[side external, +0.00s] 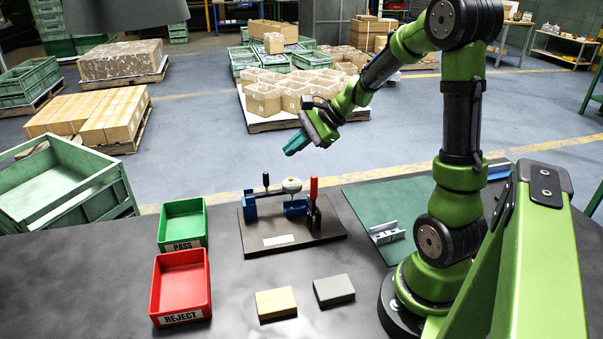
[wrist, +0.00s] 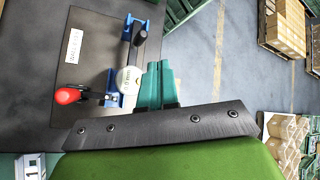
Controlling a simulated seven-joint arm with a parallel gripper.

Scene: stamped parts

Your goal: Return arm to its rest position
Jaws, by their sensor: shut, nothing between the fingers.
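My gripper (side external: 296,143) hangs in the air above and behind the table's back edge, over the fixture area. Its teal fingers are shut with nothing between them, and they also show in the wrist view (wrist: 157,68). Below stands a gauge fixture on a dark base plate (side external: 290,240), with blue blocks, a red-handled clamp (side external: 313,190) and a round white dial (side external: 291,186). In the wrist view the dial (wrist: 129,80) and the red handle (wrist: 68,95) lie to the left of the fingers. The gripper is apart from the fixture.
A green PASS tray (side external: 183,243) and a red REJECT tray (side external: 157,287), both empty, stand at the left. A tan block (side external: 276,302) and a grey block (side external: 334,289) lie in front. A green mat (side external: 365,208) with a metal bracket (side external: 386,233) lies at the right.

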